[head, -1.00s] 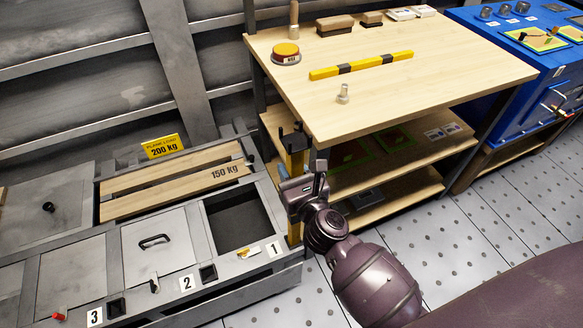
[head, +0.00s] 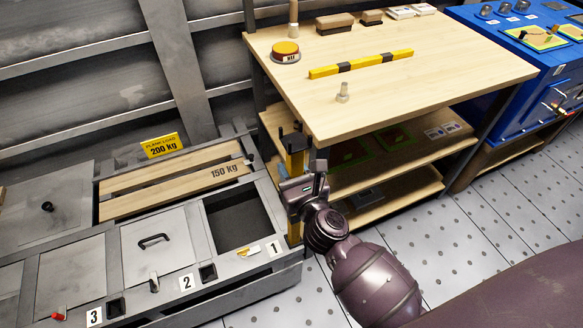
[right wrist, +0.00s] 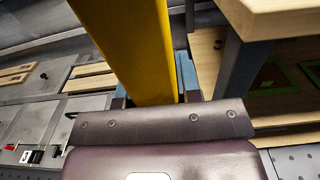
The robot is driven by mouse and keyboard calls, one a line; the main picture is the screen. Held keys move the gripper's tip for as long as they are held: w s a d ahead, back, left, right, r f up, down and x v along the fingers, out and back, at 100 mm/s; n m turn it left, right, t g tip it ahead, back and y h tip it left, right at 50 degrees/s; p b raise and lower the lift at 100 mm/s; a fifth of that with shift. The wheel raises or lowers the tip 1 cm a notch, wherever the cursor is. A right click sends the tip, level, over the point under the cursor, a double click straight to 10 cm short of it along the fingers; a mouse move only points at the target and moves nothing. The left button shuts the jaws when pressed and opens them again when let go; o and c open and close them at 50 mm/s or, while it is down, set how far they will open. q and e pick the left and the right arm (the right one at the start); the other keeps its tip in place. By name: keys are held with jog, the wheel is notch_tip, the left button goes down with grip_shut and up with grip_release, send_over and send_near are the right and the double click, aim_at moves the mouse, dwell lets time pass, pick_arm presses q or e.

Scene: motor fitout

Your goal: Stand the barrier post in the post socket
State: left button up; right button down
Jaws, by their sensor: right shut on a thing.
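The barrier post (head: 295,160) is a yellow square post with a black forked top, and it stands about upright at the right end of the grey floor unit. My right gripper (head: 293,187) is shut on it around the middle. In the right wrist view the yellow post (right wrist: 140,45) rises between the blue-grey finger pads. Its lower end shows below the gripper beside the label 1. I cannot tell whether it is inside a socket, as the post and gripper hide that spot. Similar dark square sockets show beside label 2 (head: 208,272) and label 3 (head: 116,308). My left gripper is out of view.
A wooden workbench (head: 440,70) with lower shelves stands close to the right of the post. A yellow-black bar (head: 361,64) and a red-yellow button (head: 286,49) are on it. An open dark bay (head: 235,220) lies left of the post. A blue cabinet (head: 500,80) stands farther right.

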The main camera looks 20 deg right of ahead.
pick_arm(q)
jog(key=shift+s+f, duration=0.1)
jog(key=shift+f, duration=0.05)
pick_arm(e)
jog(key=c, duration=0.7)
grip_release()
jog(key=shift+c, duration=0.2)
jog(key=shift+f, duration=0.1)
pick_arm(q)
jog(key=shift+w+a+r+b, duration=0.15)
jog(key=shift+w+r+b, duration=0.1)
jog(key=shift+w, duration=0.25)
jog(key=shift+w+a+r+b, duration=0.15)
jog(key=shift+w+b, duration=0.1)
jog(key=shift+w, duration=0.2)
pick_arm(e)
jog(key=s, duration=1)
jog(key=shift+s+d+r, duration=0.15)
jog(key=shift+s+r, duration=0.05)
jog(key=shift+s, duration=0.2)
